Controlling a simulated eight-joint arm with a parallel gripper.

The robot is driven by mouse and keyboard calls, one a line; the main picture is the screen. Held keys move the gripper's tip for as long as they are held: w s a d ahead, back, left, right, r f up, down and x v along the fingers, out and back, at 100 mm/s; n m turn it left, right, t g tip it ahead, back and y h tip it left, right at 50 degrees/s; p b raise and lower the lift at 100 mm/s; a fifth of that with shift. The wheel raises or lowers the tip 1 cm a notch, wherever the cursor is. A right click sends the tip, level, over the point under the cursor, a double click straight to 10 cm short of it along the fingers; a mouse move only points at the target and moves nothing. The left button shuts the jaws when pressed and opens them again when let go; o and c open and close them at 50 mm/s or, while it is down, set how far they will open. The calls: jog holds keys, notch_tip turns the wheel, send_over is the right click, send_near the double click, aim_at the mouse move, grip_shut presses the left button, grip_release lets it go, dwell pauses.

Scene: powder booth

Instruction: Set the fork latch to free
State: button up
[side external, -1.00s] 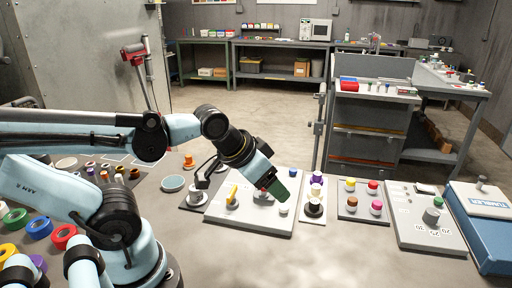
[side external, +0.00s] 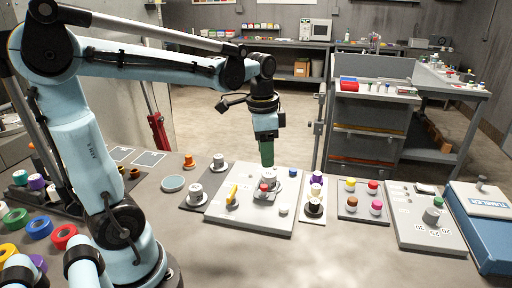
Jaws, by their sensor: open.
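A light grey panel (side external: 232,219) lies on the bench in front of my arm. It carries a yellow lever (side external: 232,194), a pale round fitting with a red part (side external: 265,186) and a white button (side external: 283,209). I cannot tell for sure which of these is the fork latch, and no latch marking is readable. My gripper (side external: 267,163) points straight down with its green end above the back of this panel, close to the red-topped fitting. It is open; nothing shows held in it. Whether it touches the fitting is not clear.
A dark plate with a white knob (side external: 195,192) stands left of the panel. To the right are a strip with stacked knobs (side external: 314,207), a coloured-button box (side external: 350,212), a dial box (side external: 433,213) and a blue tumbler unit (side external: 490,240). The front bench is clear.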

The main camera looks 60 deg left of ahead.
aim_at(263, 186)
jog(key=shift+m+g, duration=0.5)
jog(key=shift+g, duration=0.1)
jog(key=f, duration=0.4)
jog(key=a+f, duration=0.1)
jog(key=f, duration=0.3)
jog(key=a+f, duration=0.1)
jog(key=f, duration=0.3)
jog(key=shift+w+f, duration=0.15)
jog(key=shift+w, duration=0.2)
grip_shut()
